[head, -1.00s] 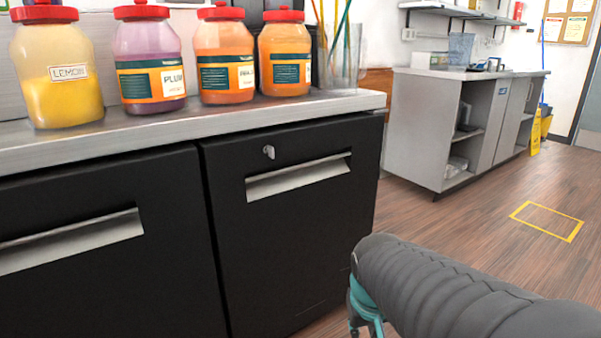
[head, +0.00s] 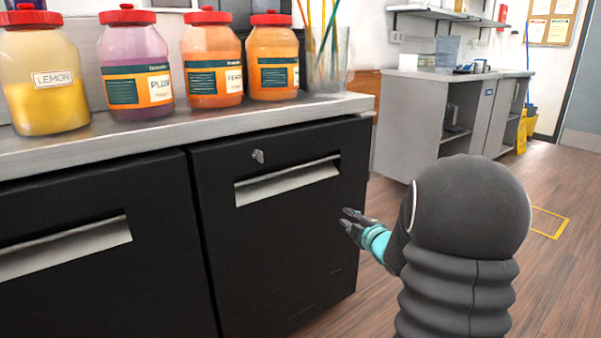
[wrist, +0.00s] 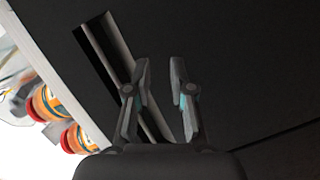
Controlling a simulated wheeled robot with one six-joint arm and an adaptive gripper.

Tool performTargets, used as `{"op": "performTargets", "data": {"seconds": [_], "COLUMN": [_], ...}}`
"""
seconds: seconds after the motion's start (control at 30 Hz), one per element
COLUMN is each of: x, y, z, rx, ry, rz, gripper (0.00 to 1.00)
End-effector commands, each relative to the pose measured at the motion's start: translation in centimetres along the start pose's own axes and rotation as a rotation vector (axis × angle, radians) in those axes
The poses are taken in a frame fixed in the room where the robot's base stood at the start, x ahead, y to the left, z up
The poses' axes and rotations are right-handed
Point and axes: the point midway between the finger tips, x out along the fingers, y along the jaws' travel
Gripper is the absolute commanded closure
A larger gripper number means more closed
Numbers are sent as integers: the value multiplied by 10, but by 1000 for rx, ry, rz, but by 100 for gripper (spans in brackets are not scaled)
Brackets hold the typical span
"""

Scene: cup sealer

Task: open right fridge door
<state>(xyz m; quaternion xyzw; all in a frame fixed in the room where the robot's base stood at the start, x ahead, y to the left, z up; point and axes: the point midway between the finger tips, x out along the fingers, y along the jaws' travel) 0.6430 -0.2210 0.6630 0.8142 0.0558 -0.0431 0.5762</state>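The right fridge door (head: 275,245) is black and shut under the counter, with a recessed silver handle (head: 288,183) near its top and a key lock (head: 257,156) above it. My gripper (head: 347,219) is in front of the door, to the right of the handle and a little lower. In the wrist view my gripper (wrist: 161,75) faces the black door with its two fingers apart and nothing between them. The handle slot (wrist: 112,50) lies just left of the fingers there, partly hidden behind the left finger.
The left fridge door (head: 90,260) is also shut, with its own silver handle. On the counter (head: 200,128) stand several jars with red lids and a clear cup (head: 328,73) of straws. A grey cabinet (head: 412,125) stands behind at the right. Wood floor is open at the right.

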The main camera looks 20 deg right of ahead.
Motion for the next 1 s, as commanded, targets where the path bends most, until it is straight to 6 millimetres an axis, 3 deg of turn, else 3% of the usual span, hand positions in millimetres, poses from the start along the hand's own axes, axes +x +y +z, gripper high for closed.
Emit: {"op": "performTargets", "data": {"seconds": [0.1,0.2,0.33,0.47,0.67,1.0], "x": [-2,-9,-16,-14,8,65], "y": [28,42,53,56,61,75], "z": [-39,-63,-78,-82,-91,-113], "rx": [-142,-230,-298,-330,-330,-329], "ry": [169,268,328,331,332,331], "rz": [114,194,266,281,280,279], "gripper": [77,77,77,77,77,77]}}
